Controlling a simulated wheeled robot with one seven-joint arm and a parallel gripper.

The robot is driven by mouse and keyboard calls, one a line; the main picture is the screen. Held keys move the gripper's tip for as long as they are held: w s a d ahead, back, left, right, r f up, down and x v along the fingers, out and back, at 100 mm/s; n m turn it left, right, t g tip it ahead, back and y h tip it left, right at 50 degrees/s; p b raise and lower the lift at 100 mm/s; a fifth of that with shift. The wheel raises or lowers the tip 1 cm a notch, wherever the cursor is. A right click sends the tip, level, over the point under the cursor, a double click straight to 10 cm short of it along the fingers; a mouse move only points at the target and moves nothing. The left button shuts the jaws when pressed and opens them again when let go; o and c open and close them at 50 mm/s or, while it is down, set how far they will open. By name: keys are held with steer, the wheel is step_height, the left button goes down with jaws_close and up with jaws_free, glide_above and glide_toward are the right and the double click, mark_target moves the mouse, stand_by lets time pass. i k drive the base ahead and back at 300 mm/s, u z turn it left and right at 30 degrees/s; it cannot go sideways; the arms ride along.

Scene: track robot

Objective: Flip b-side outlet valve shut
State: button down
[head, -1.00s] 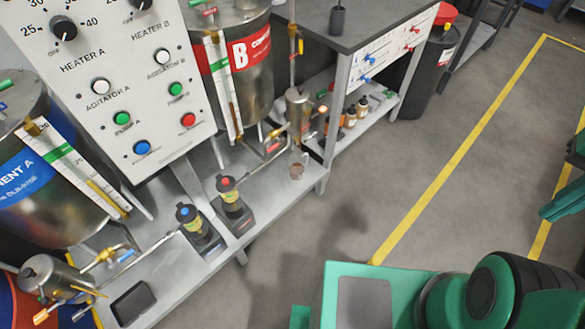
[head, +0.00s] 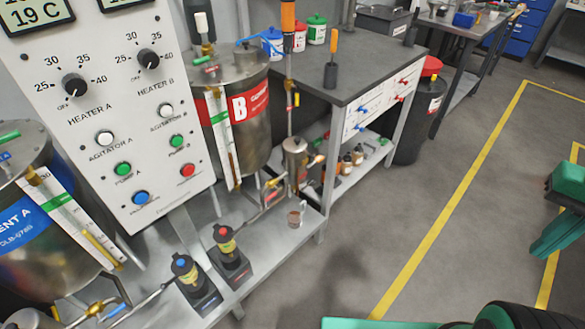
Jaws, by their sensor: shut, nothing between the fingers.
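The B tank (head: 254,104), a steel drum with a red label, stands on the steel bench behind the control panel. Low at its right, a small red lever (head: 272,183) sits on brass pipework, which looks like the B-side outlet valve. It is too small to tell whether the lever lies along or across the pipe. No gripper touches it. My gripper is not clearly in view; only green parts of my arm show at the right edge and bottom right.
The control panel (head: 113,120) stands left of the valve. Two small pumps, blue-capped (head: 183,268) and red-capped (head: 226,240), stand in front. A steel canister (head: 295,160) and a clear cup (head: 296,216) are close by. The floor (head: 370,225) to the right is clear.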

mark_target(273, 195)
steer(key=z, duration=2.65)
steer(key=k, duration=0.5)
steer(key=u, duration=2.6)
